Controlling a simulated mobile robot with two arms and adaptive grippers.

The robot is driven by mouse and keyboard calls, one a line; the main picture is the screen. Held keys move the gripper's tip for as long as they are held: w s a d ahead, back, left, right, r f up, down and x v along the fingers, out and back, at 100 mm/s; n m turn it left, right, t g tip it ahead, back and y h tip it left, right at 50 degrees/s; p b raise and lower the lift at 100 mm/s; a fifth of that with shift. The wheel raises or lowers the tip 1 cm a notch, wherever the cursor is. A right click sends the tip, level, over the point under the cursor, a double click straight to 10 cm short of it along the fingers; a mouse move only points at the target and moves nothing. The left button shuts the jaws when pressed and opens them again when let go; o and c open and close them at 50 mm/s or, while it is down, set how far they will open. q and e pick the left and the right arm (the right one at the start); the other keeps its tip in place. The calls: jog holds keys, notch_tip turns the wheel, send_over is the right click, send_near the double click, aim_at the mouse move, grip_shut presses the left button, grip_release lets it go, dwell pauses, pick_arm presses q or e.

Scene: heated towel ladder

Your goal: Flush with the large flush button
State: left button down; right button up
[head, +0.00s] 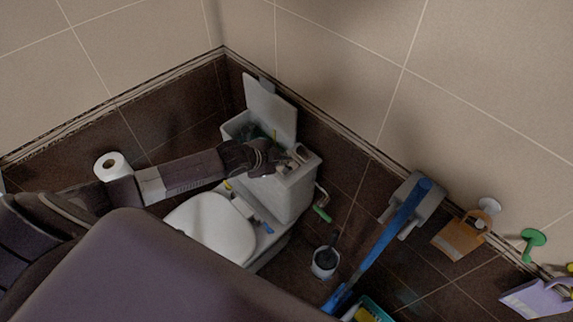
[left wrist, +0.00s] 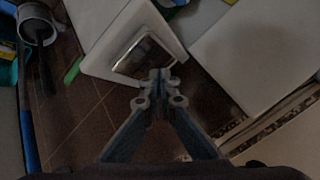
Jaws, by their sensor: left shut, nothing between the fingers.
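The white toilet (head: 212,228) stands in the corner with its seat lid down. On the right part of its cistern top (head: 290,190) is a silver-framed flush plate (head: 299,156), which also shows in the left wrist view (left wrist: 133,62). I cannot make out separate large and small buttons on it. My left gripper (head: 280,158) is shut and empty over the cistern top, just beside the plate. In the left wrist view its fingertips (left wrist: 160,76) overlap the plate's near edge; I cannot tell whether they touch. My right gripper is not in view.
A raised grey-white flap (head: 270,106) stands behind my left gripper over an open cistern compartment. A green-handled lever (head: 322,213) sticks out at the cistern's right side. A toilet roll (head: 112,166), brush holder (head: 325,262) and blue-handled tool (head: 385,240) stand around.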

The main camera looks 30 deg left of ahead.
aim_at(285, 167)
pick_arm(q)
jog(key=shift+f, duration=0.1)
dwell(0.3)
jog(key=shift+f, duration=0.35)
jog(key=shift+s+f+b, duration=0.1)
jog(key=shift+f+b, duration=0.35)
jog(key=shift+f, duration=0.25)
dwell(0.9)
jog(key=shift+r+p, duration=1.05)
jog(key=shift+r, duration=0.05)
jog(key=shift+r, duration=0.1)
notch_tip(285, 167, up, 5)
jog(key=p, duration=0.5)
